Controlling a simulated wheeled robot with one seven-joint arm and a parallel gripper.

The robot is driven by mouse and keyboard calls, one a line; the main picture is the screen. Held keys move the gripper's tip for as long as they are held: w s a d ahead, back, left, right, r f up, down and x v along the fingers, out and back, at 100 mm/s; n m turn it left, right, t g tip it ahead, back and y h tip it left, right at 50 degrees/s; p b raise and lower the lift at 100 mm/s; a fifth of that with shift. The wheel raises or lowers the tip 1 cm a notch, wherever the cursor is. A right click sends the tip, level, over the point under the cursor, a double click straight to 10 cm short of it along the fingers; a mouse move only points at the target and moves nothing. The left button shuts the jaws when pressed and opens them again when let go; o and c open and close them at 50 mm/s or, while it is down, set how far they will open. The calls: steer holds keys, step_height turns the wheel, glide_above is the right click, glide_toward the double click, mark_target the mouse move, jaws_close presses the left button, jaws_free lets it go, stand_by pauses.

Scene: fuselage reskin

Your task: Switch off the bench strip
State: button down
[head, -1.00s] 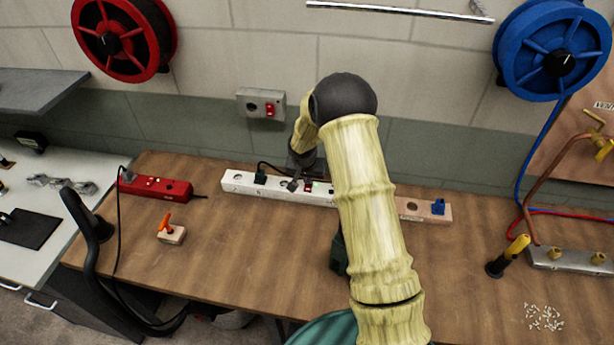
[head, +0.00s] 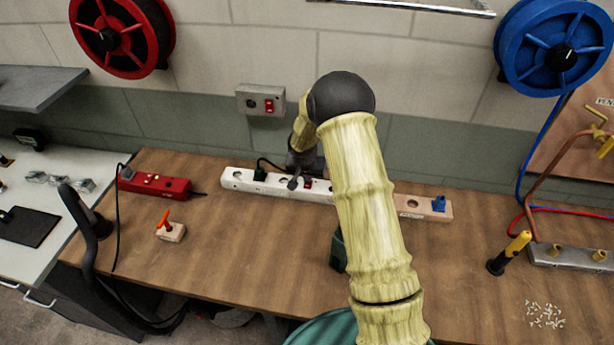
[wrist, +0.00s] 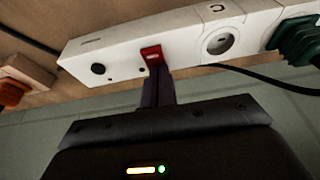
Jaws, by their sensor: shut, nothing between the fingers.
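The white bench strip (head: 235,181) lies along the back of the wooden bench, partly hidden by my arm. Its red rocker switch (head: 308,184) shows just right of my gripper (head: 294,183). In the wrist view the strip (wrist: 120,52) crosses the top, with the red switch (wrist: 152,54) near the middle. My gripper's shut fingers (wrist: 158,80) point at the switch, their tips at its edge and apparently touching it. Nothing is held. A green plug (wrist: 295,42) sits in a socket of the strip.
A red strip (head: 155,185) lies at the left of the bench. A wooden block with an orange lever (head: 171,232) stands in front of it. A grey wall box with a red switch (head: 262,100) is above. A wooden block with a blue piece (head: 425,207) lies to the right.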

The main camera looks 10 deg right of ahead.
mark_target(306, 187)
steer(key=shift+s+a+f+b, duration=0.1)
steer(key=shift+s+a+b, duration=0.15)
steer(key=shift+s, duration=0.15)
steer(key=shift+s+a+f+b, duration=0.1)
steer(key=shift+s+b, duration=0.1)
steer(key=shift+s, duration=0.2)
steer(key=shift+r, duration=0.1)
step_height(306, 187, up, 4)
steer(key=p, duration=0.2)
steer(key=shift+r+p, duration=0.2)
steer(key=shift+p, duration=0.15)
steer(key=shift+s+a+r+b, duration=0.15)
steer(key=shift+r+b, duration=0.1)
steer(key=shift+b, duration=0.25)
steer(key=b+v, duration=0.1)
steer(key=v, duration=0.8)
steer(key=shift+b, duration=0.4)
steer(key=shift+s, duration=0.15)
